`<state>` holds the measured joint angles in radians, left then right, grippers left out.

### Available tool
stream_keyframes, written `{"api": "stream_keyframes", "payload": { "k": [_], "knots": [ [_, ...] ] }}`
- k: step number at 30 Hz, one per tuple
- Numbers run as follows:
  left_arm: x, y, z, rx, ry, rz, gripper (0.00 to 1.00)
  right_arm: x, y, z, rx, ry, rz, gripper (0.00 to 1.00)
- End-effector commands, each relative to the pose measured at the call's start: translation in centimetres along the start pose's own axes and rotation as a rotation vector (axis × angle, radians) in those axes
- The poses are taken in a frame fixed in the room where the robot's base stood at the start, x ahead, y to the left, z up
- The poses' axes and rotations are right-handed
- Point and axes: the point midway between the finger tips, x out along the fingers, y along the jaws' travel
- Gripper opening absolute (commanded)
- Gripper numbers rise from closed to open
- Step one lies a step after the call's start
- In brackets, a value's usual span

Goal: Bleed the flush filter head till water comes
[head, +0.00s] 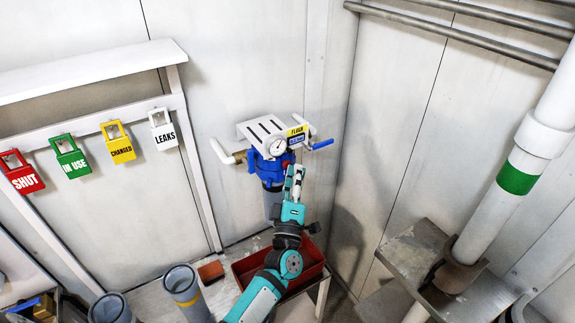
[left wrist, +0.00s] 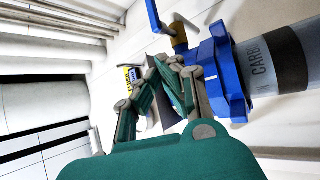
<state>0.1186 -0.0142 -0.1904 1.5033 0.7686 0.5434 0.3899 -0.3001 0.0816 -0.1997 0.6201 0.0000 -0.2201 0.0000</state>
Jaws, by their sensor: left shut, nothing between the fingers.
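The flush filter head (head: 262,164) is blue and hangs under a white bracket (head: 262,128) on the back wall. A round gauge (head: 278,147) and a yellow and blue FLUSH label (head: 297,132) are at its front. A blue lever (head: 322,144) points right; in the left wrist view the lever (left wrist: 154,16) is near a brass fitting (left wrist: 179,38). The grey housing (left wrist: 272,65) below the head reads "CARBO…". My left gripper (head: 294,171) is shut and empty, just in front of the head's right side. Its fingers hide part of the head; I cannot tell whether they touch it. No water shows.
A dark red tray (head: 318,271) is below the filter, partly behind my left arm. Grey cylinders (head: 182,283) stand to its left. Coloured tags (head: 70,157) hang on the left rail. A white pipe (head: 490,215) and a metal bracket (head: 415,255) are at right.

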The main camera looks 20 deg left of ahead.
Motion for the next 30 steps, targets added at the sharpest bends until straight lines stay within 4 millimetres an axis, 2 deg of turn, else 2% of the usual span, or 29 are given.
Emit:
{"api": "stream_keyframes", "payload": {
  "k": [30],
  "knots": [
    [0.69, -0.46, -0.53, 0.001, 0.001, 0.001, 0.0, 0.29, -0.18, -0.01, 0.001, 0.0, -0.002, 0.37]
  ]
}}
